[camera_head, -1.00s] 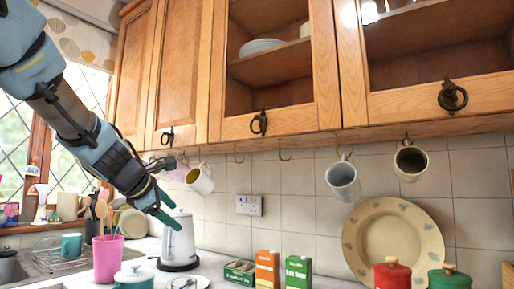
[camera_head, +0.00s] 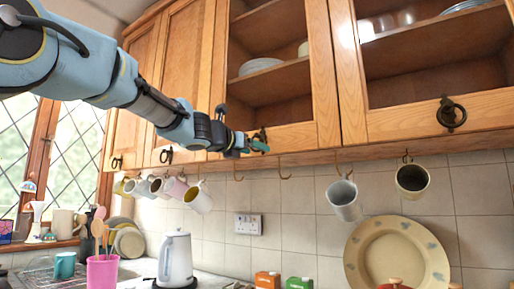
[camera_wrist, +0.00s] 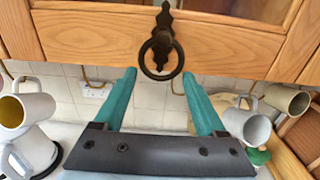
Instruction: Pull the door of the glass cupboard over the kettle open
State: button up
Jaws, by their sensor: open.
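The glass cupboard door (camera_head: 222,75) over the white kettle (camera_head: 175,262) is a wooden frame around a pane, and it looks shut. Its dark ring handle (camera_wrist: 162,52) hangs on the bottom rail in the wrist view. My gripper (camera_wrist: 159,76) is open, with one teal finger on each side of the ring's lower part. I cannot tell whether either finger touches it. In the head view my gripper (camera_head: 259,147) is at the door's bottom rail and covers part of the handle.
Mugs hang on hooks below the cupboards, including a grey one (camera_head: 344,198) and a cream one (camera_head: 412,179). Another glass door (camera_head: 440,110) is to the right. A pink utensil pot (camera_head: 102,271) stands left of the kettle. A tiled wall with a socket (camera_head: 248,224) lies behind.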

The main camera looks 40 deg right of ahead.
jog(key=shift+x, duration=1.15)
grip_shut()
dwell(0.6)
